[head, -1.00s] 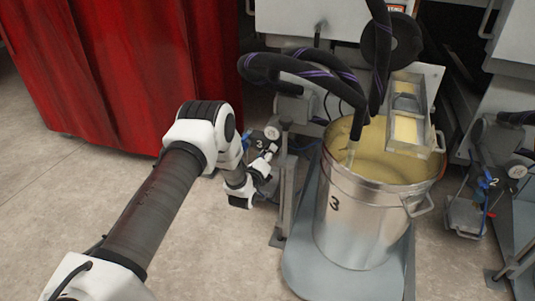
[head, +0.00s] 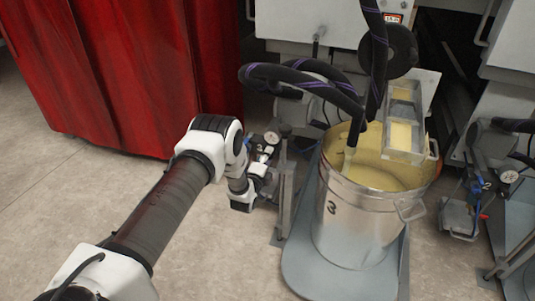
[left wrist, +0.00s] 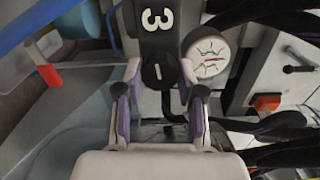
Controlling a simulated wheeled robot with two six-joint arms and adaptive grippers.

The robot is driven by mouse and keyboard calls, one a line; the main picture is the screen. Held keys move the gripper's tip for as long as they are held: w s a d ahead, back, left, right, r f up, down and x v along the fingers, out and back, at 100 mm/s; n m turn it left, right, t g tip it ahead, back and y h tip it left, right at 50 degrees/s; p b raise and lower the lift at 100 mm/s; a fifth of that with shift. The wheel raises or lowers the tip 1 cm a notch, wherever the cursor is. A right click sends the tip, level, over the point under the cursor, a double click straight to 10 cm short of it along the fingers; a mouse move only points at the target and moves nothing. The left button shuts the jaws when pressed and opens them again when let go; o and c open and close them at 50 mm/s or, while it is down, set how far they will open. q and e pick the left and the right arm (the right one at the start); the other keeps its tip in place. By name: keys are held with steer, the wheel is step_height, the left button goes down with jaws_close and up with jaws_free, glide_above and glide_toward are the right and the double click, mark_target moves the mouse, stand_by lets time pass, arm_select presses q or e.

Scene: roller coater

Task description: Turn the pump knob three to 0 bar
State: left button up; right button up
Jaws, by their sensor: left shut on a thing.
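In the left wrist view, the dark pump block marked with a white 3 (left wrist: 157,19) has the round black pump knob (left wrist: 158,72) below its number. My left gripper (left wrist: 159,90) has one finger on each side of this knob and is shut on it. The white pressure gauge (left wrist: 208,55) sits just right of the knob. In the head view, my left gripper (head: 262,168) is at the pump left of the bucket, largely covering the knob. The same gauge (head: 271,137) shows above it. My right gripper is out of view.
A metal bucket of yellow coating (head: 355,225) marked 3 stands right of the pump. Black hoses (head: 300,80) arch over the pump. A red curtain (head: 115,75) hangs at the left. Pump 2 (head: 487,165) stands at the right. The floor at left is clear.

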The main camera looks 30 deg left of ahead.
arm_select(q)
steer(key=shift+n+p, duration=1.15)
steer(key=shift+n, duration=11.45)
steer(key=o, duration=1.1)
steer(key=shift+o, duration=0.2)
steer(key=v, duration=1.2)
